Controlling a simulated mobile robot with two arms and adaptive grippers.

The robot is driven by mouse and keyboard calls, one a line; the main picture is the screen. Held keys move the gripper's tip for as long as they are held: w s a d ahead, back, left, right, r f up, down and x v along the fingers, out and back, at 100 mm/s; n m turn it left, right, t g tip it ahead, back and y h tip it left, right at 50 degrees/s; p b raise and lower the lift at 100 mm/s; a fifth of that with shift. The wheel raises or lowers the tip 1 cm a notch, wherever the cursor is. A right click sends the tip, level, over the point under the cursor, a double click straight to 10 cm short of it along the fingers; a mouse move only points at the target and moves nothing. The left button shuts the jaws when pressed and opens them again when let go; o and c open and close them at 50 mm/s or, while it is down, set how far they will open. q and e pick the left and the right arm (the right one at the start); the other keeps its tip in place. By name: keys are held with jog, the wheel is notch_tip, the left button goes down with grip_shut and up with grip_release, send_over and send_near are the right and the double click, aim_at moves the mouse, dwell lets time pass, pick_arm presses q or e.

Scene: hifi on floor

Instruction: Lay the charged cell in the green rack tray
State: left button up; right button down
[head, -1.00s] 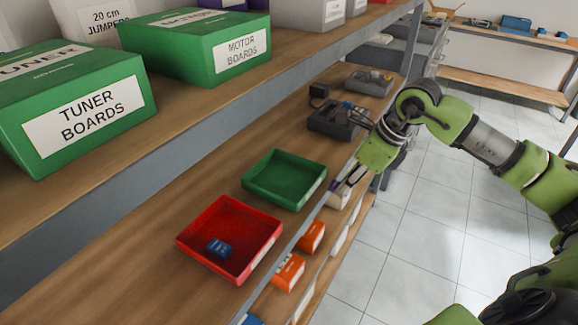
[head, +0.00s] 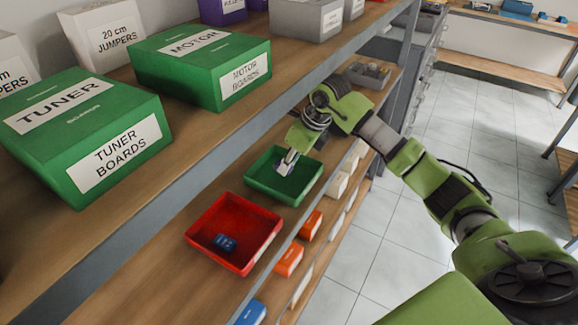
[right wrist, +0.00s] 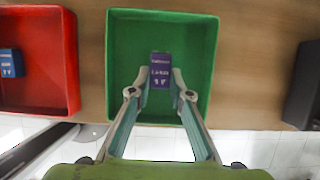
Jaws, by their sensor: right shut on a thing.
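The green tray (head: 262,184) sits on the wooden shelf, and it also shows in the right wrist view (right wrist: 125,30). My right gripper (head: 289,162) is over the tray, pointing down into it. In the right wrist view its two fingers (right wrist: 160,90) are shut on a purple cell (right wrist: 160,68) with white print. The cell shows over the tray's floor; I cannot tell whether it touches it. In the head view the cell is mostly hidden by the fingers. My left gripper is in neither view.
A red tray (head: 246,217) with a blue cell (head: 225,243) stands beside the green one. The upper shelf holds green boxes marked tuner boards (head: 90,130) and motor boards (head: 200,65). Orange boxes (head: 289,260) are on a lower level. A grey bin (head: 368,74) is farther back.

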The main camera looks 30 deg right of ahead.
aim_at(291, 168)
notch_tip(291, 168, down, 2)
jog(key=shift+s+f+p, duration=0.1)
jog(key=shift+p, duration=0.3)
jog(key=shift+f, duration=0.25)
jog(key=c, duration=2.3)
grip_release()
jog(key=shift+f, duration=0.15)
jog(key=o, duration=0.5)
jog(key=shift+c, duration=0.2)
